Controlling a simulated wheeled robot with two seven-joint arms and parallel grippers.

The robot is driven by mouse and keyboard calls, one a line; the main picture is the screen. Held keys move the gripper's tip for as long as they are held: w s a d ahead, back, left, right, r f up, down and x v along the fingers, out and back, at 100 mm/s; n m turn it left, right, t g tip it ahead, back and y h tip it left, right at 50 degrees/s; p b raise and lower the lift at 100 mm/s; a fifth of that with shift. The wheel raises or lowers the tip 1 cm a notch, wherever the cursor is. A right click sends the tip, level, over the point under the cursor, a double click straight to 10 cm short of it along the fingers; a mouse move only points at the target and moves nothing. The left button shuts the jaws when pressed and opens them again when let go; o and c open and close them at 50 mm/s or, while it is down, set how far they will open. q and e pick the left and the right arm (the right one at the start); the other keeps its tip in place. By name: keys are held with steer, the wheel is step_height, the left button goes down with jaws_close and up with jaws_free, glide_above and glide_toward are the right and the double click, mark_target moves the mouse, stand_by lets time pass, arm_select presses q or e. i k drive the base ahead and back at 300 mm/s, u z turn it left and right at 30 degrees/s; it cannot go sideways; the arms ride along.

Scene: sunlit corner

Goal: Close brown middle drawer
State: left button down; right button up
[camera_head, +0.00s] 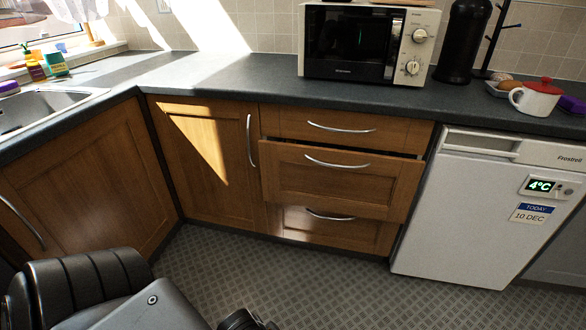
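The brown middle drawer (338,183) is in the bank of three wooden drawers at the centre of the head view. It is pulled out, with its front standing forward of the drawers above and below. A dark gap shows along its top edge. Its curved silver handle (337,162) is in plain sight, and nothing touches it. The top drawer (390,131) looks shut. The bottom drawer (340,230) is partly hidden under the middle one. Neither gripper can be made out; only dark parts of my own body show at the bottom left and bottom centre.
A white fridge (480,205) stands right of the drawers. The patterned floor (330,285) in front of the drawers is clear.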

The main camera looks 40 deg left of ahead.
mark_target(374, 184)
steer(key=k, duration=0.65)
steer(key=u, duration=0.6)
steer(key=i, duration=1.65)
steer(key=z, duration=0.2)
